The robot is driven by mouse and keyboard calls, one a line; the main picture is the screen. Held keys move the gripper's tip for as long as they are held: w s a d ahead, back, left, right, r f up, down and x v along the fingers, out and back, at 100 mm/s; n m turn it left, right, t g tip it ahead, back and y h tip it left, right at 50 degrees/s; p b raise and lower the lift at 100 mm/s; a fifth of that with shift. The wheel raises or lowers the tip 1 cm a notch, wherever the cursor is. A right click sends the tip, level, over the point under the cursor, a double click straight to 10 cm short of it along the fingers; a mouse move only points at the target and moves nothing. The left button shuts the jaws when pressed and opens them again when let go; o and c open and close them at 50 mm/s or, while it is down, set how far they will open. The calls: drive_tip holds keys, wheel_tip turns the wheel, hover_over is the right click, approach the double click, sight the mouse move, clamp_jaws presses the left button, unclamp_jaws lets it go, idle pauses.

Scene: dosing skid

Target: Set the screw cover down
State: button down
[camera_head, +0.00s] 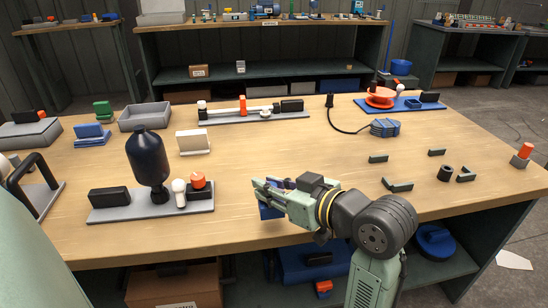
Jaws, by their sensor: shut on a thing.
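My gripper (268,188) reaches in from the lower right and points left, over the front part of the wooden table (240,158). It is shut on a dark blue piece, taken to be the screw cover (269,211), which shows at and below the fingers. The fingers hide part of it. I cannot tell whether its lower edge touches the table or hangs just above it. The bare wood around the gripper is clear.
Left of my gripper is a grey plate (108,211) with a black vessel (148,160), a white bulb-shaped part and an orange-topped block (198,184). Small dark brackets (378,158) and a black ring (445,173) lie to the right. The middle of the table is free.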

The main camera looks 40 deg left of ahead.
drive_tip(key=shift+w+a+f+p, duration=0.3)
drive_tip(key=shift+w+a+f, duration=0.65)
drive_tip(key=shift+w, duration=0.55)
drive_tip(key=shift+w+a+f+p, duration=0.3)
drive_tip(key=shift+w+a+f, duration=0.4)
drive_tip(key=shift+w+a, duration=0.65)
drive_tip(key=shift+w+a+f+p, duration=0.3)
drive_tip(key=shift+w+a+f, duration=0.55)
drive_tip(key=shift+w, duration=0.75)
drive_tip(key=c, duration=1.5)
unclamp_jaws()
drive_tip(key=shift+o, duration=0.2)
